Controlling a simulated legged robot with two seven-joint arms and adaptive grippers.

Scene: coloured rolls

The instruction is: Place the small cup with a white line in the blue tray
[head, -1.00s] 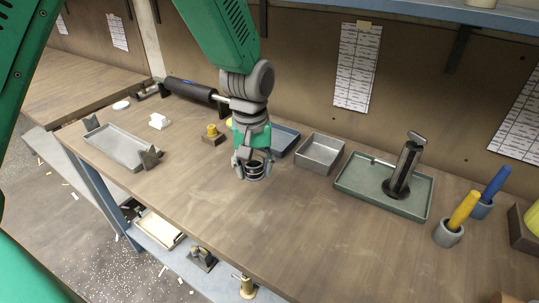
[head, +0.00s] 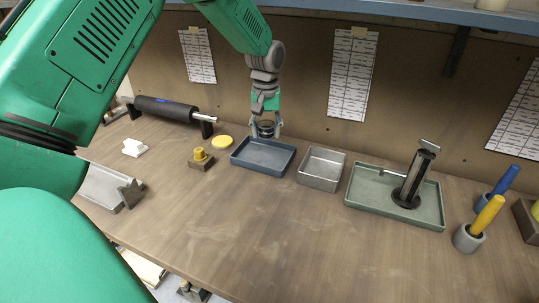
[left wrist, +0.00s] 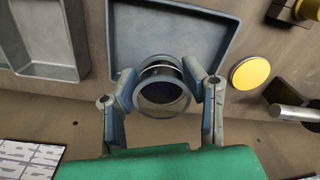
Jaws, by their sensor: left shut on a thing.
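The small dark cup with a white line (left wrist: 161,70) is between the fingers of my left gripper (left wrist: 163,98) in the left wrist view. My left gripper also shows in the head view (head: 265,131), shut on the cup (head: 266,128) over the back part of the blue tray (head: 262,157). The blue tray also shows in the left wrist view (left wrist: 205,30), behind the cup. I cannot tell whether the cup touches the tray floor. My right gripper is not in view.
A grey metal tray (head: 321,169) stands right of the blue tray. Further right is a green tray (head: 428,216) with a black stand (head: 412,178). The front table is clear.

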